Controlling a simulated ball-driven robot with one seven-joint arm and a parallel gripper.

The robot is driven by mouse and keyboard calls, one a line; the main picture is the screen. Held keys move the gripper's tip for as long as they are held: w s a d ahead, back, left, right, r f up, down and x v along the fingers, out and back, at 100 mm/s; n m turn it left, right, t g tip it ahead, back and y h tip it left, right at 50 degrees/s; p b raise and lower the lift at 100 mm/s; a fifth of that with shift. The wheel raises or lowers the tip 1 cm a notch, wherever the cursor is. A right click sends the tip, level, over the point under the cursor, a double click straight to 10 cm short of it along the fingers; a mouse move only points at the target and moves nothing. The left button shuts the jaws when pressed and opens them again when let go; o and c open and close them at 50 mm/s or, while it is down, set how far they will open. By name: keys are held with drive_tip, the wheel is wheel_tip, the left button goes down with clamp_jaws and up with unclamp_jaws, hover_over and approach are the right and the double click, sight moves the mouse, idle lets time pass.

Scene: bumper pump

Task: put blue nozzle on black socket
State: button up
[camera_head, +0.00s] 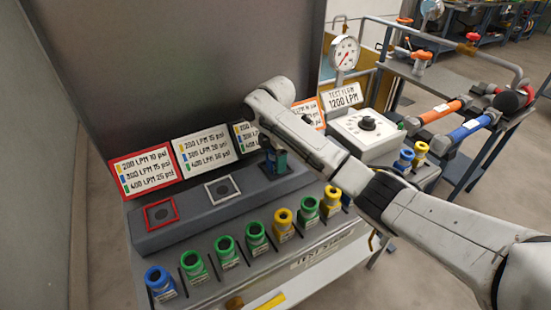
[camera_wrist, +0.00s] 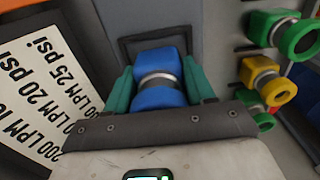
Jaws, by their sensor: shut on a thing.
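My gripper (camera_head: 273,166) is shut on a blue nozzle (camera_wrist: 160,72), its teal fingers on both sides of it in the wrist view. The nozzle is blue with a silver ring. The black socket is a dark square frame (camera_wrist: 128,44) on the grey ledge, beyond the nozzle in the wrist view. The nozzle's far end overlaps the frame in that view and covers most of its inside. I cannot tell whether the nozzle touches the socket. In the head view my arm and gripper hide most of the nozzle and the black socket.
The ledge (camera_head: 190,225) also has empty red (camera_head: 160,213) and white (camera_head: 220,190) sockets. Label cards (camera_head: 202,148) stand behind it. A row of blue (camera_head: 160,284), green (camera_head: 226,252) and yellow (camera_head: 284,224) nozzles stands in front. A gauge (camera_head: 344,53) and a control box (camera_head: 366,128) are at right.

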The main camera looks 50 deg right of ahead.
drive_tip(key=shift+f, duration=0.1)
drive_tip(key=o, duration=1.2)
wheel_tip(320, 180, up, 12)
drive_tip(key=p, duration=0.2)
drive_tip(key=shift+p, duration=0.35)
